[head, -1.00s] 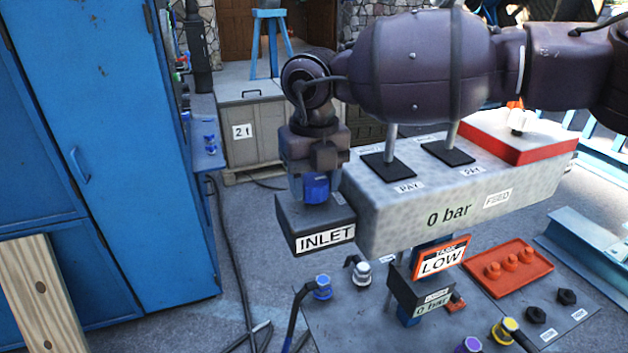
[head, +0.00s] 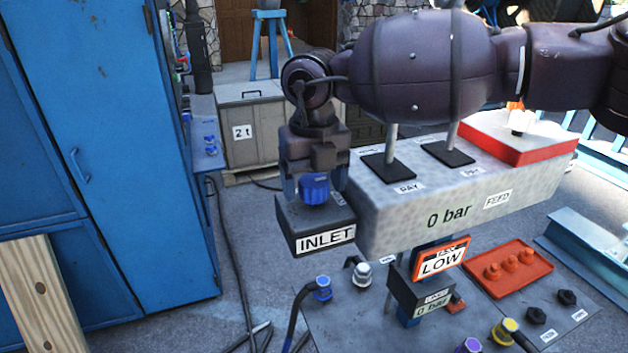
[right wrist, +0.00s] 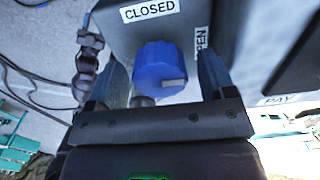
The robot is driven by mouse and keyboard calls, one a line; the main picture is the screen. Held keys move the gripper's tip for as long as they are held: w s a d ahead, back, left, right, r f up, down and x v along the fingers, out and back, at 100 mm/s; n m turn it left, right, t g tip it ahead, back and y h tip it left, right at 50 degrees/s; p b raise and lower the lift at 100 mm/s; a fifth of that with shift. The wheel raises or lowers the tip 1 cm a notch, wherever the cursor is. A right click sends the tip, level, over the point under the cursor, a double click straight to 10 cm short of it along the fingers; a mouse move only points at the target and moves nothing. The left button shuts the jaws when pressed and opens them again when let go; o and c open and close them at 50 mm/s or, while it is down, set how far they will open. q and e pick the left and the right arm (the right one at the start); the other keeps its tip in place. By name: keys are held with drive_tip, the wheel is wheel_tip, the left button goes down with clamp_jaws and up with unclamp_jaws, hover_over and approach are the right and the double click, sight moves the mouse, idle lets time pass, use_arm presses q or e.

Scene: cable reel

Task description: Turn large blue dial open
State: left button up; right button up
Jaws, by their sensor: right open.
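The large blue dial (head: 314,188) stands on top of the dark block labelled INLET (head: 324,238). In the right wrist view the dial (right wrist: 161,66) shows a pale mark on its side, with a CLOSED label (right wrist: 148,10) beyond it and a partly cut-off second label at its right. My right gripper (head: 313,187) points down over the dial. Its fingers (right wrist: 163,80) are spread, one on each side of the dial, with a gap visible around it; contact cannot be told. My left gripper is not in view.
A grey panel box reading 0 bar (head: 410,210) adjoins the inlet block at right, with upright levers (head: 391,140). A LOW sign (head: 441,261) and hose fittings (head: 361,274) sit below. A blue cabinet (head: 110,150) stands at left; floor between is open, with cables.

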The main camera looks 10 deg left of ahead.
sight(314, 181)
drive_tip(key=shift+r, duration=0.1)
wheel_tip(314, 181, up, 11)
idle(0.5)
drive_tip(key=shift+f, duration=0.2)
